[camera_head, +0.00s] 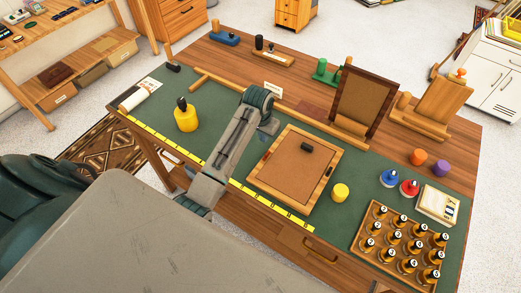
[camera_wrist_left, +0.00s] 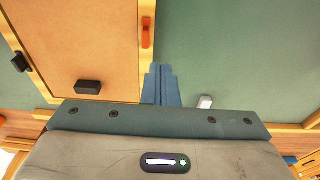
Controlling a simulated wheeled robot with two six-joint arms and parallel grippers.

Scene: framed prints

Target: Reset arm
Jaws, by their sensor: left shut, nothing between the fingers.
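My left gripper (camera_head: 273,128) is small and partly hidden behind its own grey arm in the head view, over the green mat (camera_head: 222,122) by the far left corner of a wooden frame (camera_head: 253,181). In the left wrist view its blue fingers (camera_wrist_left: 158,85) are together with nothing between them, beside the frame's rail. I cannot tell their exact height. The frame holds a brown backing board (camera_head: 295,172) with a black block (camera_head: 306,147) on it. The block also shows in the left wrist view (camera_wrist_left: 88,87). My right gripper is in neither view.
A yellow bottle (camera_head: 186,118) stands left of my arm. A yellow pot (camera_head: 340,192), a rack (camera_head: 364,237) of several numbered bottles and blue and red pots are at the right. A tilted frame (camera_head: 361,103) stands behind. A yellow ruler (camera_head: 160,140) lines the front edge.

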